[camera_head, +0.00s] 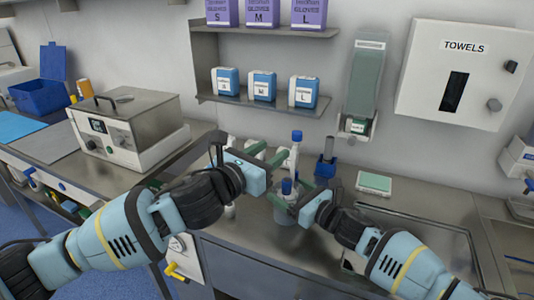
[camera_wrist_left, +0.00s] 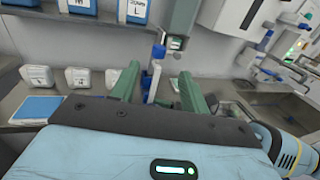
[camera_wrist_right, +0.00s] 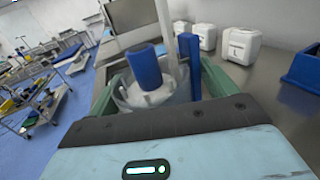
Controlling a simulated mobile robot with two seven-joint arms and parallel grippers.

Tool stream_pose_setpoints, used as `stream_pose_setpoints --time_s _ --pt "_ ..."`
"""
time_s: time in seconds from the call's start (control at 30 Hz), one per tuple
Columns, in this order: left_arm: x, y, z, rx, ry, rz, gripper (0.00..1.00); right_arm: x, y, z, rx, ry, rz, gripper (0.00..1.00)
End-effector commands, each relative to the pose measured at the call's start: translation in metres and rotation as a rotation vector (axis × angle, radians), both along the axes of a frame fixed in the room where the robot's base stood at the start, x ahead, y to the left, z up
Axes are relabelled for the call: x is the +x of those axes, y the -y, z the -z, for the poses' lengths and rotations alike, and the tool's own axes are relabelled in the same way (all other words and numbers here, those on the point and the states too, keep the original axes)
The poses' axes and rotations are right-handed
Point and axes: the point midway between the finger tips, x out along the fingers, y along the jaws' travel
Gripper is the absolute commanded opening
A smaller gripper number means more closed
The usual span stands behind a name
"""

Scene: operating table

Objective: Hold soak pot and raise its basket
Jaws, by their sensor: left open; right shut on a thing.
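The soak pot (camera_head: 284,215) is a clear, pale vessel on the steel counter, low in the middle of the head view. Its blue-handled white basket (camera_wrist_right: 156,97) sits down inside the pot in the right wrist view; the blue handle stands up above the rim. My right gripper (camera_head: 285,202) is shut on the pot, with green fingers on either side of it. My left gripper (camera_head: 268,152) is open and empty, above and behind the pot. In the left wrist view its fingers (camera_wrist_left: 158,90) are spread, with a blue-topped white upright beyond them.
A blue-capped white upright (camera_head: 296,150) stands close behind the pot. A blue holder (camera_head: 325,168) and a green-topped box (camera_head: 374,183) stand to its right. A steel bath unit (camera_head: 128,125) is at left, a sink at right. Shelves (camera_head: 262,103) hang above.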

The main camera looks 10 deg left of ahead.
Motion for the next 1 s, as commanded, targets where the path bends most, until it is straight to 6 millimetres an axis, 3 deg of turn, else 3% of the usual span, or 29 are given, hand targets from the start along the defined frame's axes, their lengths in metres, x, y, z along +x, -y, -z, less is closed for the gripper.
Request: stream_pose_setpoints --time_s 0.43,0.47,0.57,1.0 --pt "-0.0027 -0.0018 0.0003 0.0 0.0 0.0 0.45 -0.0009 -0.0006 0.0023 0.0 -0.005 -0.001 0.52" --pt "-0.0027 -0.0018 0.0002 0.0 0.0 0.0 0.45 -0.0009 -0.0006 0.0023 0.0 -0.005 -0.001 0.86" --pt "-0.0027 -0.0018 0.0002 0.0 0.0 0.0 0.45 -0.0007 -0.0006 0.0019 0.0 -0.004 -0.001 0.99" --pt "-0.0026 -0.0017 -0.0003 -0.001 0.001 0.0 0.45 -0.0077 0.0093 0.0014 0.001 -0.002 -0.001 1.0"
